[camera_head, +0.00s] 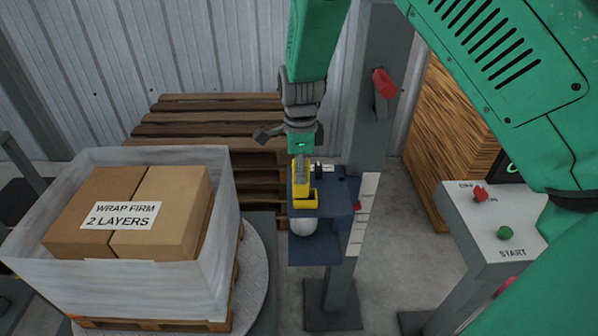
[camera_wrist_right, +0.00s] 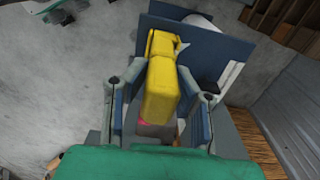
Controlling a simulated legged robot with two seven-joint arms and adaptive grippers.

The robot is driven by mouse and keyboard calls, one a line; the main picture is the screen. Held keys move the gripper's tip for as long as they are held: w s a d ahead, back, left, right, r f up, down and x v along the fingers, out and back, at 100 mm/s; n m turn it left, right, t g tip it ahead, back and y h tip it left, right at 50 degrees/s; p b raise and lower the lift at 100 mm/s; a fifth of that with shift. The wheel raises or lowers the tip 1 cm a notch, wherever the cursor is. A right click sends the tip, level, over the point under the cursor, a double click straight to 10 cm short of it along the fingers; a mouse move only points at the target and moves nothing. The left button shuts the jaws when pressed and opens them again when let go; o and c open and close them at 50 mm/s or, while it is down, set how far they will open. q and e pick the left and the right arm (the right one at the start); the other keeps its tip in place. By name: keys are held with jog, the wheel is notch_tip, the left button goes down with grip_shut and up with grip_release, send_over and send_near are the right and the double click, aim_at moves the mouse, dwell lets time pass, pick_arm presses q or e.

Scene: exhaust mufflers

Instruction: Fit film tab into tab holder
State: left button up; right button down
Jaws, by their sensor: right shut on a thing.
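My right gripper (camera_head: 301,150) comes down from above at the grey post and is shut on a yellow block-like piece (camera_head: 299,192), which appears to be the film tab. In the right wrist view, the yellow piece (camera_wrist_right: 162,88) stands between the two fingers of the gripper (camera_wrist_right: 160,100). Its lower end is at a blue bracket (camera_head: 335,192) on the post, which appears to bear the tab holder. I cannot tell whether it is seated or only above the bracket. A white rounded roll (camera_head: 304,228) shows below the bracket. My left gripper is not in view.
A pallet with wrapped cartons (camera_head: 165,199) stands on a round turntable (camera_head: 254,280) at left. The grey post (camera_head: 370,130) rises close beside the gripper. Wooden pallets (camera_head: 205,115) are stacked behind.

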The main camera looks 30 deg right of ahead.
jog(key=shift+s+d+f, duration=0.1)
jog(key=shift+d+f, duration=0.1)
jog(key=shift+f, duration=0.15)
jog(key=shift+d+f, duration=0.15)
jog(key=shift+d, duration=0.45)
jog(key=c, duration=1.3)
grip_release()
jog(key=shift+d, duration=0.3)
jog(key=shift+a+r, duration=0.2)
jog(key=shift+a, duration=0.3)
jog(key=r, duration=0.3)
jog(key=shift+a+r, duration=0.4)
jog(key=r, duration=0.2)
jog(key=d+r, duration=0.1)
jog(key=r, duration=0.4)
jog(key=shift+d+r+b, duration=0.25)
jog(key=shift+r+b, duration=0.05)
jog(key=shift+b, duration=0.1)
jog(key=shift+a+r, duration=0.15)
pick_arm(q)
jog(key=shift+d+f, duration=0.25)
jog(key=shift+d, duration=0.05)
pick_arm(e)
jog(key=shift+a+r, duration=0.1)
jog(key=shift+a, duration=0.35)
